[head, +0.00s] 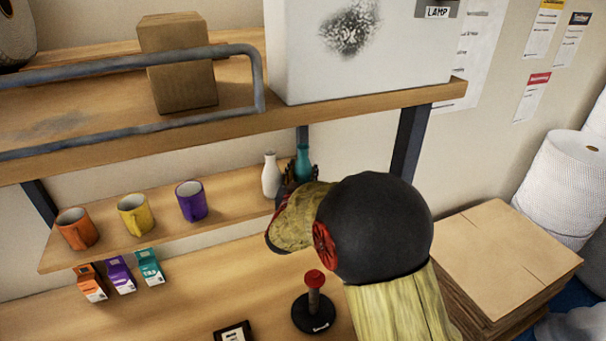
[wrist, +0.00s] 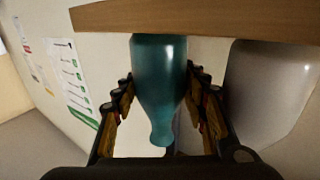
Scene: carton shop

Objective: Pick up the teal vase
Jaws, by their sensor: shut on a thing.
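The teal vase (head: 302,162) stands at the right end of the middle shelf in the head view, its lower part hidden behind my gripper (head: 291,175). In the wrist view the teal vase (wrist: 158,85) is between the two fingers of my gripper (wrist: 160,105), which are shut on it. The wrist picture shows the vase inverted, its neck toward the bottom and its base by the wooden shelf edge (wrist: 200,18). I cannot tell whether its base touches the shelf.
A white vase (head: 271,175) stands close to the left of the teal one and shows at the right in the wrist view (wrist: 268,90). Orange, yellow and purple mugs (head: 191,201) stand further left. An upper shelf (head: 240,127) with a white box (head: 360,50) overhangs. A red-topped stand (head: 314,300) is below.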

